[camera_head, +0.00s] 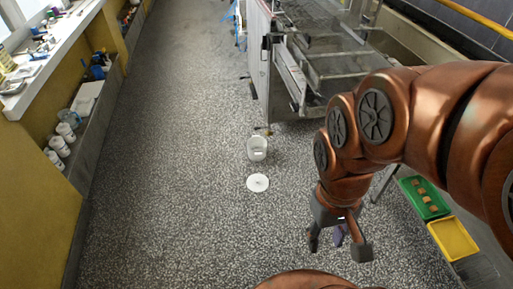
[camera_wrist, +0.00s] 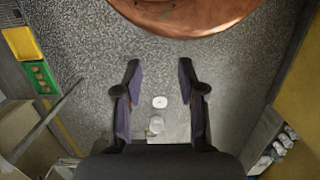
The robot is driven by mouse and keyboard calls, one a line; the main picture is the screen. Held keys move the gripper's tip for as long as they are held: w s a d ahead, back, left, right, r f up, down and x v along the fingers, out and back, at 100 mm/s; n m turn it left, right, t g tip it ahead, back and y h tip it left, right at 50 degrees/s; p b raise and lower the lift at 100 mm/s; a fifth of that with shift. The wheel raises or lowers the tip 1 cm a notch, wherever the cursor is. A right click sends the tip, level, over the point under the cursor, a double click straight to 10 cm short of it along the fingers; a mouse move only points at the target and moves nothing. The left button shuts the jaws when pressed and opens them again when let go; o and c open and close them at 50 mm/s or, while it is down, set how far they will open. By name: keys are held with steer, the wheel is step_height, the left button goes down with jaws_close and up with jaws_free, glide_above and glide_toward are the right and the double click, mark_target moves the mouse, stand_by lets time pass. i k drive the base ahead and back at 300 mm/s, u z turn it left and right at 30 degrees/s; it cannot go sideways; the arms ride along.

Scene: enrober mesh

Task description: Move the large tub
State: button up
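A white tub (camera_head: 257,148), which looks like the large tub, stands on the speckled floor near the middle of the head view. A round white lid (camera_head: 257,183) lies flat on the floor just in front of it, apart from it. In the wrist view the lid (camera_wrist: 160,102) and the tub (camera_wrist: 156,125) show small and far off between the fingers. My gripper (camera_head: 338,240) is to the right of both and nearer, pointing down above the floor. In the wrist view my gripper (camera_wrist: 160,78) is open with nothing between its fingers.
A metal machine (camera_head: 315,70) stands behind and right of the tub. A green tray (camera_head: 437,208) with small brown pieces and a yellow tray (camera_head: 453,238) lie at the right. Several white containers (camera_head: 58,146) line the left wall shelf. The floor left of the tub is clear.

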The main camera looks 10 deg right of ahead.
mark_target(256, 145)
steer(key=u, duration=0.55)
steer(key=k, duration=0.6)
steer(key=u, duration=0.55)
steer(key=i, duration=3.6)
steer(key=z, duration=0.5)
steer(key=i, duration=1.8)
steer(key=z, duration=1.55)
steer(key=i, duration=1.1)
steer(key=z, duration=1.35)
steer(key=i, duration=0.5)
steer(key=z, duration=0.15)
